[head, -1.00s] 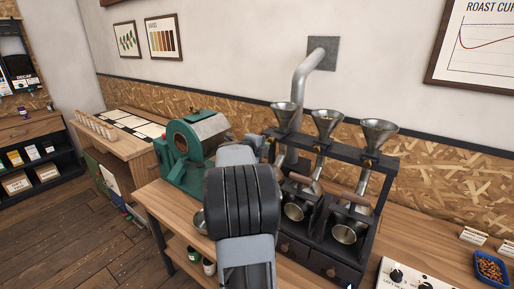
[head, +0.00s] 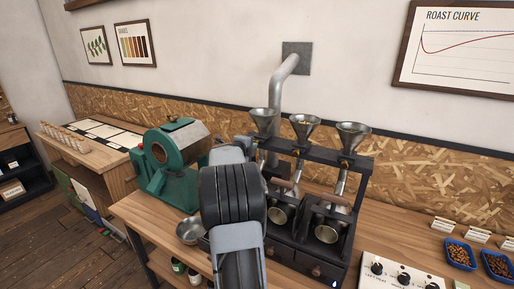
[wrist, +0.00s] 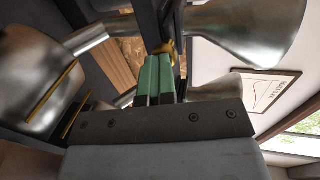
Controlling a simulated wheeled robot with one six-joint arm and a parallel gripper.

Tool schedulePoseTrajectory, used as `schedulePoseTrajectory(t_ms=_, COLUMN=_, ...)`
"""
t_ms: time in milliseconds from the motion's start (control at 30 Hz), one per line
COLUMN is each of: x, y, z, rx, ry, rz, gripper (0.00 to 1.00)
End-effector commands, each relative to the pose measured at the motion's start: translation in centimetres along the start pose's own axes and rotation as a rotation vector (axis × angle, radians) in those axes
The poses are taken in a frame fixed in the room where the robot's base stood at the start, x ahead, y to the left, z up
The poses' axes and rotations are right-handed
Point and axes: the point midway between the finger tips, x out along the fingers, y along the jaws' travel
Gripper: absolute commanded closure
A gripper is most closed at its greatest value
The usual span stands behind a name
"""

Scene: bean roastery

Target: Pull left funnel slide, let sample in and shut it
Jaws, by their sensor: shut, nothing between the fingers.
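Three metal funnels stand in a dark rack (head: 318,150): the left funnel (head: 262,120), the middle funnel (head: 304,128) and the right funnel (head: 352,133). In the head view my arm covers the area below the left funnel, so its slide and my fingertips are hidden there. In the wrist view my gripper (wrist: 154,75) has its green fingers together, with nothing held. A brass-coloured piece (wrist: 167,47) is right at the fingertips; I cannot tell whether they touch it. Funnel metal (wrist: 262,25) shows at the upper right. Metal cups sit below the middle and right funnels.
A green roaster (head: 172,165) stands left of my arm, with a metal bowl (head: 190,231) in front of it. A control box (head: 400,272) and blue bean trays (head: 459,254) are on the bench at right. A pipe (head: 277,95) rises behind the rack.

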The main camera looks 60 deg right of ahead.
Motion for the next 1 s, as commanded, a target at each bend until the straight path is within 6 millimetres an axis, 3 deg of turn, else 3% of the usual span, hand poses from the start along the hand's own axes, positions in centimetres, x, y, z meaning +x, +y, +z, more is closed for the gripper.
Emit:
schedulePoseTrajectory(t_ms=333, x=0.0, y=-0.1, z=0.1, rx=-0.001, ry=-0.003, rz=-0.005, gripper=1.00)
schedulePoseTrajectory(t_ms=467, x=-0.9, y=0.2, z=0.1, rx=-0.001, ry=-0.004, rz=-0.005, gripper=1.00)
schedulePoseTrajectory(t_ms=667, x=-4.6, y=1.3, z=0.1, rx=0.002, ry=-0.004, rz=-0.007, gripper=1.00)
schedulePoseTrajectory(t_ms=1000, x=-11.1, y=1.2, z=0.0, rx=0.002, ry=-0.002, rz=-0.005, gripper=1.00)
